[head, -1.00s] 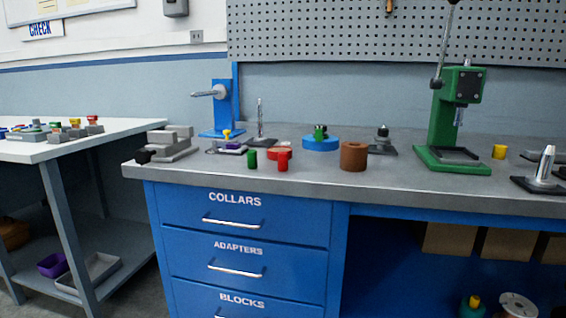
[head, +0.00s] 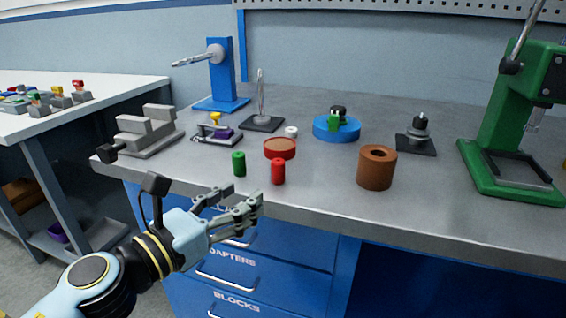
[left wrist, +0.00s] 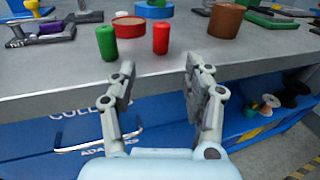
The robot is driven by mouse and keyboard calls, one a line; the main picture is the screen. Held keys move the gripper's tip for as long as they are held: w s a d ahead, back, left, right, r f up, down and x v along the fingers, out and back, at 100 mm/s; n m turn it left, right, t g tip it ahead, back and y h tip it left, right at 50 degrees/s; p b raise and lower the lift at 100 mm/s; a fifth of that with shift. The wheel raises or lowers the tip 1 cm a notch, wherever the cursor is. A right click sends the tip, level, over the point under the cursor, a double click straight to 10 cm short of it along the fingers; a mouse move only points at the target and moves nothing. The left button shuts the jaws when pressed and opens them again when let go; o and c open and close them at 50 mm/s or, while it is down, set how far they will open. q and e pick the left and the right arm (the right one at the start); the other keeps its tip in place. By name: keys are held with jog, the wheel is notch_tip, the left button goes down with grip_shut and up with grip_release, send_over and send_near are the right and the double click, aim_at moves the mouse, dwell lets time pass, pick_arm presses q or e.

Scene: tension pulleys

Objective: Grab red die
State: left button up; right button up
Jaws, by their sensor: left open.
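The red die (head: 278,171) is a small upright red cylinder near the front edge of the grey bench (head: 330,206). A similar green cylinder (head: 239,163) stands to its left. My left gripper (head: 254,202) is open and empty, in front of the bench edge and short of the red die. In the left wrist view the red die (left wrist: 161,38) stands beyond the gap between the open fingers (left wrist: 158,82), with the green cylinder (left wrist: 106,42) ahead of the left finger. My right gripper is not in view.
A round red dish (head: 280,149) sits just behind the red die. A brown cylinder with a hole (head: 376,168) stands to the right. A blue disc fixture (head: 337,128), a grey stepped block (head: 148,134) and a green press (head: 510,150) are farther off. Bench between die and brown cylinder is clear.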

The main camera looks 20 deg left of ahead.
aim_at(273, 166)
pick_arm(q)
jog(key=w, duration=0.1)
jog(key=w+d+r+p, duration=0.1)
jog(key=w, duration=0.1)
jog(key=w+r, duration=0.1)
jog(key=w, duration=0.1)
jog(key=shift+d, duration=0.4)
jog(key=shift+w+d+p, duration=0.1)
jog(key=shift+w+p, duration=0.15)
jog(key=shift+p, duration=0.05)
jog(key=x, duration=0.5)
jog(key=shift+s+r, duration=0.1)
jog(key=shift+s, duration=0.05)
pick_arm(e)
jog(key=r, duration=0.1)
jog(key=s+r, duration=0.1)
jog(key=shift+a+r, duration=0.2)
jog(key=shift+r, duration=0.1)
pick_arm(q)
jog(key=shift+c, duration=0.9)
grip_shut()
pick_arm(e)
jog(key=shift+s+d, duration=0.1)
